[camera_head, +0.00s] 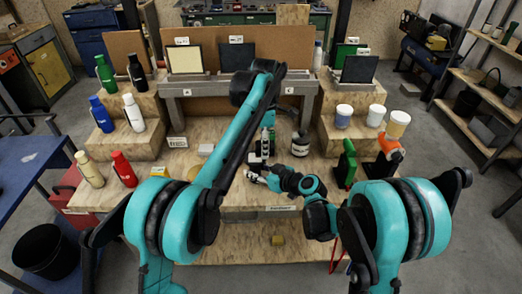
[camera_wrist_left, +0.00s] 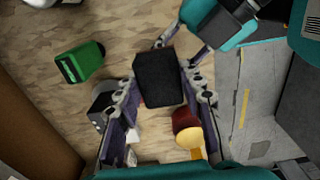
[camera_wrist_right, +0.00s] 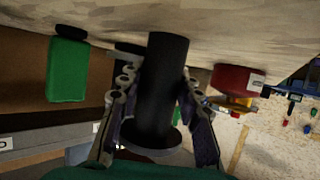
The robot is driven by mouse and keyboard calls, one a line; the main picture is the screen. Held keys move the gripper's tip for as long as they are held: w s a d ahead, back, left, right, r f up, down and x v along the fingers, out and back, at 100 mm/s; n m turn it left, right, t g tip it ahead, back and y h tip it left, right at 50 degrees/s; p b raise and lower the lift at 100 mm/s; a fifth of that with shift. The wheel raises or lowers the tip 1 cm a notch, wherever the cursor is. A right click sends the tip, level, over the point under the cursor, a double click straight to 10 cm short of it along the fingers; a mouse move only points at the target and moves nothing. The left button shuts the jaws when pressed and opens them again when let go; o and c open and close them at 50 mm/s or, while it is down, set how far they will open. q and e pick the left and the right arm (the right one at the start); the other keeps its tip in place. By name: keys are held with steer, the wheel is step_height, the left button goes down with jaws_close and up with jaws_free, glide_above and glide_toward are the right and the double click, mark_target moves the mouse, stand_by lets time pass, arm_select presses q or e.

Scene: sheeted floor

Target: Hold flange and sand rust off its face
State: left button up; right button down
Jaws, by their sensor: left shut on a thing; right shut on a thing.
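My left gripper (camera_wrist_left: 160,95) is shut on a black, rough-faced block (camera_wrist_left: 158,78), seen face-on in the left wrist view. My right gripper (camera_wrist_right: 160,90) is shut on a dark upright cylinder (camera_wrist_right: 166,60) with a wide round flange (camera_wrist_right: 152,137) at its lower end in the right wrist view. In the head view my left gripper (camera_head: 266,142) reaches down over the bench middle, and my right gripper (camera_head: 256,172) is just below it. The two are close together. Whether the block touches the flange cannot be told, and rust is not discernible.
Several bottles stand on the left steps (camera_head: 118,142). Lidded tubs (camera_head: 397,124) stand on the right step. A grey rack (camera_head: 240,88) stands behind.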

arm_select(q)
steer(key=shift+r, duration=2.85)
arm_select(e)
steer(key=c, duration=1)
jaws_free()
steer(key=v, duration=1.2)
steer(key=shift+s+f, duration=0.1)
